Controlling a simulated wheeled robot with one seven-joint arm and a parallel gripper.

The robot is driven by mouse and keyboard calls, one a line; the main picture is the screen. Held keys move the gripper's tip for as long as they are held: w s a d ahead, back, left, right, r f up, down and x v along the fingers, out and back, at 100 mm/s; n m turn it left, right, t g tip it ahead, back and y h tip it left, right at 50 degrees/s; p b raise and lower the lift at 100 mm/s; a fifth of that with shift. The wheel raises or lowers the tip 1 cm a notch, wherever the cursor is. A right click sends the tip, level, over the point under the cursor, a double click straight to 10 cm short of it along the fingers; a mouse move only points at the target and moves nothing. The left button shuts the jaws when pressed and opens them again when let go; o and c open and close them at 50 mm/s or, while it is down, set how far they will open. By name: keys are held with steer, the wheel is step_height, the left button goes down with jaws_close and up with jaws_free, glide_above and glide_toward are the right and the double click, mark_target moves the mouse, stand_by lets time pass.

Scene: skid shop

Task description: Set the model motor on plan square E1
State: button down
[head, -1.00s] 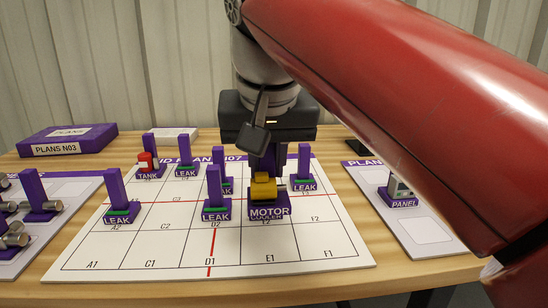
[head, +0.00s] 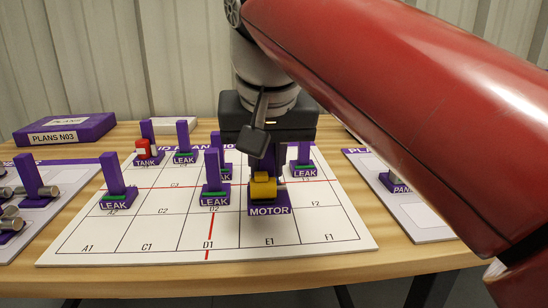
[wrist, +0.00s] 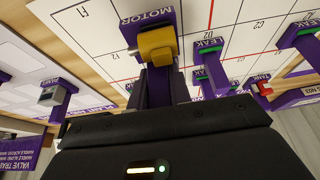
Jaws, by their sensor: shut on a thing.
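The model motor (head: 264,187) is a yellow block on a purple base lettered MOTOR, with an upright purple grip tab. In the head view the motor's base covers part of the row-2 square behind E1. Plan square E1 (head: 268,235) is bare where it shows, just in front of the motor. The wrist view shows the motor (wrist: 156,43) just beyond my gripper (wrist: 160,85). I cannot tell whether its base touches the board.
LEAK pieces stand left (head: 213,190) and right (head: 302,165) of the motor, with more behind. A TANK piece (head: 144,150) is at the back left. A right-hand board holds a PANEL piece (head: 390,180). The front row of squares is clear.

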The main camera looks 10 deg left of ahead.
mark_target(267, 181)
steer(key=shift+f+b, duration=0.85)
steer(key=shift+f, duration=0.6)
steer(key=shift+f+b, duration=0.3)
steer(key=shift+f, duration=0.35)
steer(key=c, duration=1.2)
jaws_free()
steer(key=shift+r, duration=0.1)
steer(key=shift+r+p, duration=0.35)
steer(key=shift+p, duration=0.2)
steer(key=shift+r, duration=0.15)
step_height(267, 181, up, 7)
steer(key=p, duration=0.7)
steer(key=shift+p, duration=0.3)
